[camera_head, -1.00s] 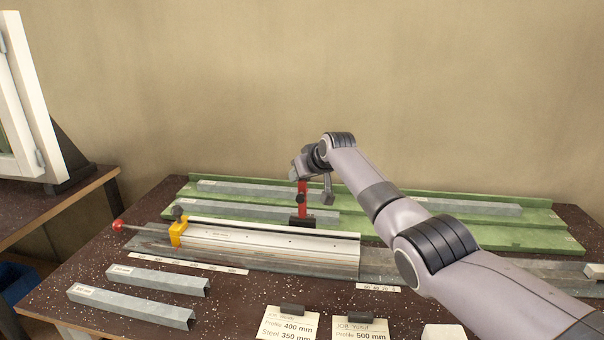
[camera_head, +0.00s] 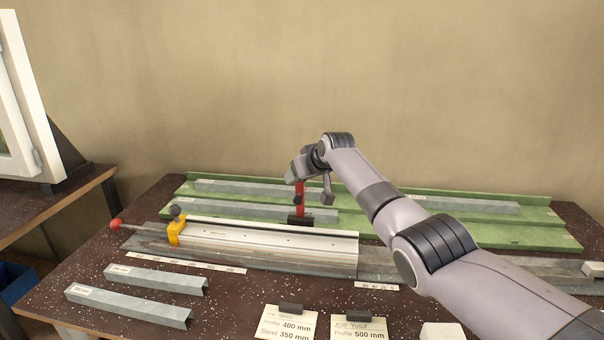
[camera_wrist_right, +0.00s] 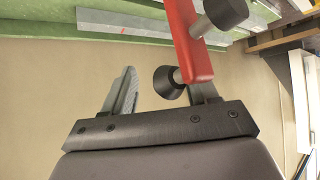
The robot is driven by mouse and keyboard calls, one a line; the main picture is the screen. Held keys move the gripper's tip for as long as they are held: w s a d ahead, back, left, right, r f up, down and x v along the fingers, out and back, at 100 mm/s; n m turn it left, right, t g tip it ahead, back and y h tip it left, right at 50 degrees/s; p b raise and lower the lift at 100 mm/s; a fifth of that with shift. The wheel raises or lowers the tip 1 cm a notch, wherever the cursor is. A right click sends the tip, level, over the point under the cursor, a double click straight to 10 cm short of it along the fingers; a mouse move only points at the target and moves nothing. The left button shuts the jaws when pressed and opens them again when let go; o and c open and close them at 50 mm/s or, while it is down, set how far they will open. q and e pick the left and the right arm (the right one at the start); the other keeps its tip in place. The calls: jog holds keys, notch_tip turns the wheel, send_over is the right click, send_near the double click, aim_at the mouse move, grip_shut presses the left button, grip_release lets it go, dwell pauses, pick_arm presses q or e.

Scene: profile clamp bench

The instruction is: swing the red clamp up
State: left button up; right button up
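The red clamp (camera_head: 299,196) stands upright on a dark base at the back edge of the pale metal profile (camera_head: 270,238). My right gripper (camera_head: 312,186) is at the clamp's upper end, its arm reaching in from the right. In the right wrist view, its two fingers (camera_wrist_right: 162,92) are spread apart. The red clamp arm (camera_wrist_right: 188,45), with dark round knobs, lies close to the right finger and partly covers it. I cannot tell whether they touch. The gripper body hides the clamp's top in the head view. My left gripper is not in view.
A yellow stop (camera_head: 176,232) with a dark knob sits at the profile's left end, near a red ball handle (camera_head: 115,224). A green rack (camera_head: 400,232) with steel channels lies behind. Two channels (camera_head: 130,305) and job cards (camera_head: 287,325) lie in front.

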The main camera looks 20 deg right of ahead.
notch_tip(320, 180, up, 7)
jog(key=s+d+p, duration=0.2)
jog(key=p, duration=0.1)
jog(key=shift+s+d, duration=0.4)
dwell(0.4)
jog(key=shift+r, duration=0.1)
dwell(0.3)
jog(key=b+v, duration=0.1)
jog(key=v, duration=0.6)
dwell(0.4)
